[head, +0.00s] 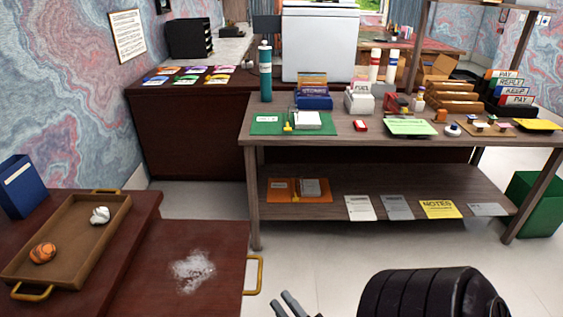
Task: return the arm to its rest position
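My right gripper (277,301) shows at the bottom edge, right of the dark red desk, with floor beyond it. Its two grey fingertips stand apart with a gap between them and nothing visible in it. The rest of the gripper is cut off by the frame. A black ribbed link of my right arm (420,292) fills the bottom right. My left gripper and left arm are not in view.
The dark red desk (215,245) has a pale spill (193,270) and a gold handle (254,275). A brown tray (75,235) holds an orange ball and crumpled paper. A wooden shelf table (350,150) with stationery stands ahead. Floor between is clear.

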